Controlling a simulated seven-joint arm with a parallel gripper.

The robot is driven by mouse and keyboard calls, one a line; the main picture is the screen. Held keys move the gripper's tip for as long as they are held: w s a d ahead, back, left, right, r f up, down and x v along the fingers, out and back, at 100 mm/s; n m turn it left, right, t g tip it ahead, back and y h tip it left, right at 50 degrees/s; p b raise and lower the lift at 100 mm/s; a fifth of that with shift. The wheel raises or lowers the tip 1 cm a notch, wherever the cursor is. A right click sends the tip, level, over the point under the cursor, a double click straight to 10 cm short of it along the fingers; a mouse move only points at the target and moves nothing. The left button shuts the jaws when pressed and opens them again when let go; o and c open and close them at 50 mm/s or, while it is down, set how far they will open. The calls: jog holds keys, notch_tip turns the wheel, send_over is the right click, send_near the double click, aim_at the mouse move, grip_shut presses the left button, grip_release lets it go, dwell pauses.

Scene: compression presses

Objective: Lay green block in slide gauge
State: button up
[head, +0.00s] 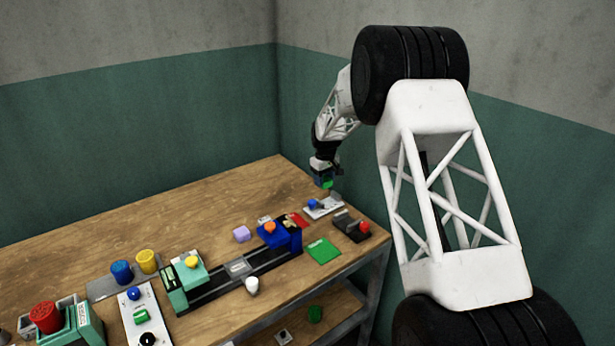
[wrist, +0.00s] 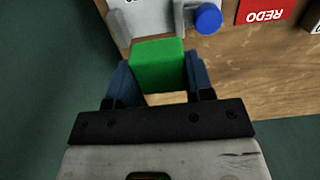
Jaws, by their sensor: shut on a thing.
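My gripper (head: 322,175) is shut on a green block (wrist: 158,66), which sits between the two blue fingers in the wrist view. In the head view the green block (head: 327,184) shows at the fingertips, above the table's far right part. A pale plate with grey parts and a blue knob (head: 323,207), which may be the slide gauge, lies just below my gripper. In the wrist view this plate (wrist: 122,27) and its blue knob (wrist: 208,18) are just beyond the block. The block hides part of the plate; I cannot tell whether they touch.
A red REDO card (wrist: 266,11) lies beside the plate. A dark device with a red knob (head: 352,227) and a green mat (head: 323,250) are nearby. The back-left tabletop is clear.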

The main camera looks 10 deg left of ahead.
aim_at(327, 202)
jog(key=shift+w+d+f, duration=0.4)
jog(key=shift+d, duration=0.3)
jog(key=shift+f, duration=2.9)
jog(key=shift+f, duration=0.8)
jog(key=o, duration=0.9)
jog(key=shift+r, duration=0.1)
jog(key=shift+r, duration=0.1)
jog(key=shift+o, duration=0.3)
jog(key=shift+r, duration=3.75)
